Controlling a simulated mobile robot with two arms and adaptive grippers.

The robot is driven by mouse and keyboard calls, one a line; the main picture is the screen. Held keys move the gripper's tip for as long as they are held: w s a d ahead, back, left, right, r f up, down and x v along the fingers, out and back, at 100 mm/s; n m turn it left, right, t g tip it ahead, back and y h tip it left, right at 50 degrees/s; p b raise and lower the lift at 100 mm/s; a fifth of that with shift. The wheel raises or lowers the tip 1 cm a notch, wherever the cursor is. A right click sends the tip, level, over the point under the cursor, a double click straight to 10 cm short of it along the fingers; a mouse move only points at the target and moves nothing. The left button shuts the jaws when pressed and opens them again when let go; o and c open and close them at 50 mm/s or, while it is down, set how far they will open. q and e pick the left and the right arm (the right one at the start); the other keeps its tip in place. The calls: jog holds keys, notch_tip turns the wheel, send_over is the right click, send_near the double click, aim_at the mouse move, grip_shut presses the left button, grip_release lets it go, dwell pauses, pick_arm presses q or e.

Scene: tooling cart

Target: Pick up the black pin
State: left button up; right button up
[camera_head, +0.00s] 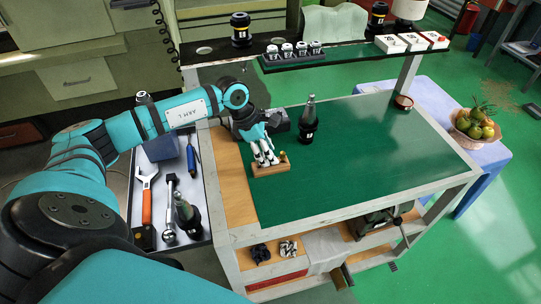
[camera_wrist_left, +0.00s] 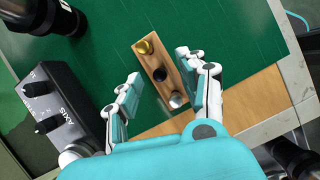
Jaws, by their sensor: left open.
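A small wooden block (camera_head: 272,170) sits near the left end of the green tabletop; it also shows in the left wrist view (camera_wrist_left: 150,63). It holds a row of pins: a gold pin (camera_wrist_left: 145,47), a black pin (camera_wrist_left: 159,75) in the middle and a silver pin (camera_wrist_left: 177,100). In the head view the gold pin (camera_head: 283,154) shows, while my fingers hide the black pin. My left gripper (camera_head: 266,157) is open and close over the block. In the left wrist view its fingers (camera_wrist_left: 160,70) lie either side of the black pin, apparently empty. My right gripper is not in view.
A dark box with knobs (camera_wrist_left: 55,105) is beside my left gripper. A tray (camera_head: 208,185) of tools lies left of the table. The right part of the green top (camera_head: 390,140) is mostly clear.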

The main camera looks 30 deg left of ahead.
pick_arm(q)
jog(key=shift+x, duration=0.9)
grip_shut()
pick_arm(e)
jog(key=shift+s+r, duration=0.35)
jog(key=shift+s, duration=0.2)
pick_arm(q)
jog(key=shift+w, duration=0.1)
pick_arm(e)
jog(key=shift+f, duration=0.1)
pick_arm(q)
jog(key=shift+r+b, duration=0.4)
jog(key=shift+r, duration=0.2)
jog(key=shift+s+r+b, duration=0.25)
jog(key=shift+r+b, duration=0.4)
jog(key=shift+r, duration=0.4)
jog(key=s+d+b, duration=0.2)
jog(key=s, duration=0.5)
jog(key=s+d+r+b, duration=0.1)
jog(key=s+d+b, duration=0.2)
jog(key=s, duration=0.4)
jog(key=shift+s+d+r, duration=0.2)
jog(key=shift+s+r, duration=0.15)
jog(key=shift+s, duration=0.05)
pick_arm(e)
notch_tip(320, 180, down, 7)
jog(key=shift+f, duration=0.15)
